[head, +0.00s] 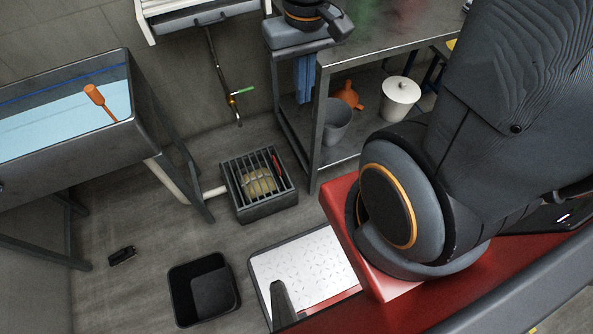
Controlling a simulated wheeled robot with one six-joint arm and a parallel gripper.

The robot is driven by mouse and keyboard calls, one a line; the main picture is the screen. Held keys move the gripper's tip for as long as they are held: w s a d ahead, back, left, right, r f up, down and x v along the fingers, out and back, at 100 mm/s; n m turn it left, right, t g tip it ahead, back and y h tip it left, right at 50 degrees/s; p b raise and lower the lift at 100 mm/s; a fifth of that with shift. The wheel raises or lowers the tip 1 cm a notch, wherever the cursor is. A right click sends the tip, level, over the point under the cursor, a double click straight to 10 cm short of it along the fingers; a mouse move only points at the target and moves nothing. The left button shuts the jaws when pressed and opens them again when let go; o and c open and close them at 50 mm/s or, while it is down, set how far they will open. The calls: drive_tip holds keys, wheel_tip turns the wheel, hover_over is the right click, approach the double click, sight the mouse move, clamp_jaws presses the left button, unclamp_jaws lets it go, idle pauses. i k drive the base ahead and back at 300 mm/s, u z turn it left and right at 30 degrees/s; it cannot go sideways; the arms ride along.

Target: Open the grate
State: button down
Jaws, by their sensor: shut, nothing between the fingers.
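The grate (238,179) is a set of dark parallel bars lying over a low dark square box (268,207) on the floor, near the middle of the head view. It looks closed, lying flat across the box top. A yellowish rounded thing (258,186) shows beneath the bars. A small red part (277,163) is at the right side of the grate. My gripper is not in view; only my large arm links show at the right, apart from the grate.
A tank with blue liquid (60,122) stands left, its white pipe reaching the grate box. A black bin (203,289) stands in front, and a small black object (122,255) lies on the floor. A metal table (390,45) with a bucket (337,122) beneath is behind right.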

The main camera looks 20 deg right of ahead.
sight(256, 173)
drive_tip(key=z, duration=0.95)
drive_tip(key=k, duration=1.55)
drive_tip(key=u, duration=1.4)
drive_tip(key=i, duration=0.55)
